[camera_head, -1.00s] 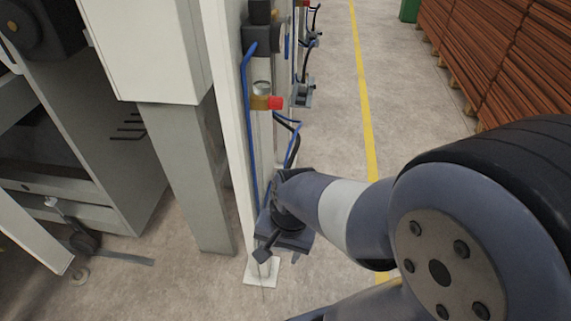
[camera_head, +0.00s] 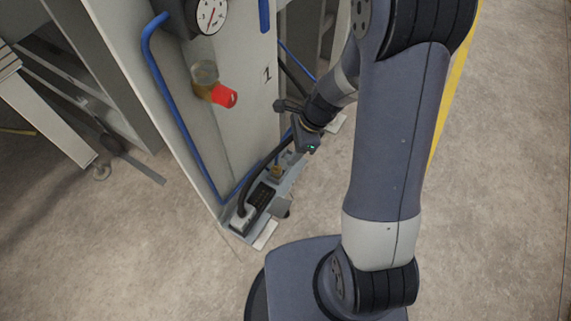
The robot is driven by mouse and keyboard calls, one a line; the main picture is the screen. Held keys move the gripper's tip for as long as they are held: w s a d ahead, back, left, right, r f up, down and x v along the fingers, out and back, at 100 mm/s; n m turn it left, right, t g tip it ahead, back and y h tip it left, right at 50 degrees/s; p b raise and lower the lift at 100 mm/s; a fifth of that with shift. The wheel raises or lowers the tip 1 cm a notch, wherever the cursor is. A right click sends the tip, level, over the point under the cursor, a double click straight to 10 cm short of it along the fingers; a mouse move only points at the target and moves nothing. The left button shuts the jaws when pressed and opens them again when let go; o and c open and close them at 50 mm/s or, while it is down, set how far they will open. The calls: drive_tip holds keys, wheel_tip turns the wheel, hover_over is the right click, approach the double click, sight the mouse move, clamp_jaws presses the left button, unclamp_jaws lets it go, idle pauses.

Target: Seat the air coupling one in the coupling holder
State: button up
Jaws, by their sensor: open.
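My gripper (camera_head: 306,140) is beside the lower part of the panel marked 1, above the right end of a low grey bracket. It is open; its fingertips are small and partly hidden, and I see nothing held. The bracket, which appears to be the coupling holder (camera_head: 286,190), sits near the floor at the panel's foot. A small brass fitting (camera_head: 277,172) stands on it, probably air coupling one. I cannot tell whether it is seated. A black connector (camera_head: 262,194) and a grey plug (camera_head: 242,217) are at the bracket's left end.
The pale panel (camera_head: 215,140) carries a gauge (camera_head: 211,15), a brass part with a red cap (camera_head: 224,95) and a blue hose (camera_head: 176,103). A black hose (camera_head: 247,180) curves up from the bracket. Bare floor (camera_head: 190,280) lies in front.

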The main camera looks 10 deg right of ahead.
sight(277, 168)
drive_tip(key=b+x, duration=0.2)
drive_tip(key=x, duration=0.8)
drive_tip(key=shift+s, duration=0.1)
drive_tip(key=shift+a, duration=0.1)
drive_tip(key=shift+c, duration=0.5)
drive_tip(key=shift+r, duration=0.1)
drive_tip(key=c, duration=1)
